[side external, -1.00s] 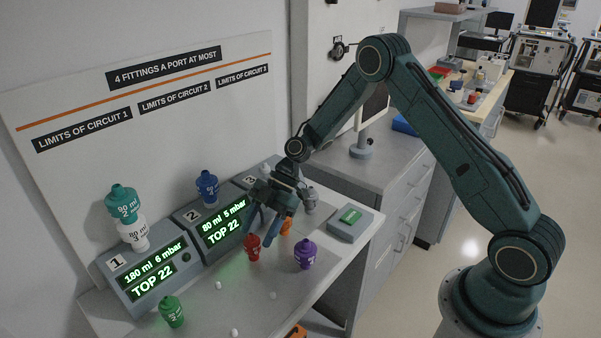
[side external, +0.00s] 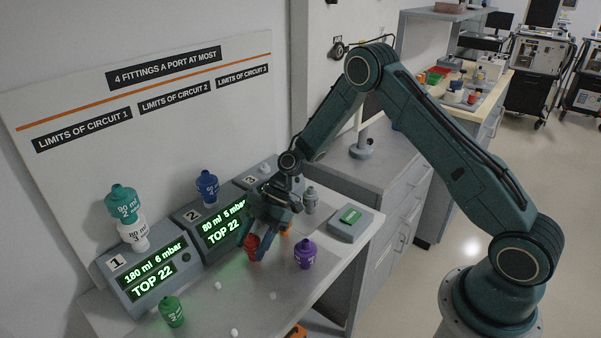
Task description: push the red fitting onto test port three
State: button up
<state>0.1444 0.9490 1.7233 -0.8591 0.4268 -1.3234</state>
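The red fitting (side external: 252,245) stands on the bench in front of the second unit. My gripper (side external: 255,244) is lowered over it, with one finger on each side. I cannot tell whether the fingers press on it or stand slightly open around it. Test port three is on the unit marked 3 (side external: 250,180), behind my gripper. A pale piece shows on its top, and its screen is hidden by my gripper.
A teal fitting sits on a white fitting (side external: 134,235) on port one. A blue fitting (side external: 207,187) is on port two. Green (side external: 171,312), purple (side external: 305,253), orange (side external: 285,231) and grey (side external: 310,200) fittings stand on the bench. A grey box (side external: 350,224) is at right.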

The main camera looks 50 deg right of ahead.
aim_at(251, 234)
grip_shut()
jog(key=shift+r, duration=0.25)
jog(key=shift+r, duration=1.25)
notch_tip(251, 234, up, 21)
jog(key=w+d+m+t+h, duration=0.2)
jog(key=w+d+m+t, duration=0.2)
jog(key=w+d+m, duration=0.45)
jog(key=w+d+m+t+h, duration=0.2)
jog(key=w+d+m+t, duration=0.25)
jog(key=d, duration=0.65)
jog(key=shift+n+g, duration=0.45)
jog(key=shift+n, duration=0.05)
jog(key=shift+w+a+f, duration=0.1)
jog(key=shift+w+f, duration=0.05)
jog(key=shift+f, duration=0.65)
jog(key=shift+w+a+f, duration=0.1)
jog(key=shift+a+f, duration=0.05)
jog(key=shift+f, duration=0.7)
jog(key=shift+w+a+f, duration=0.1)
jog(key=shift+w+f, duration=0.05)
jog(key=shift+f, duration=0.65)
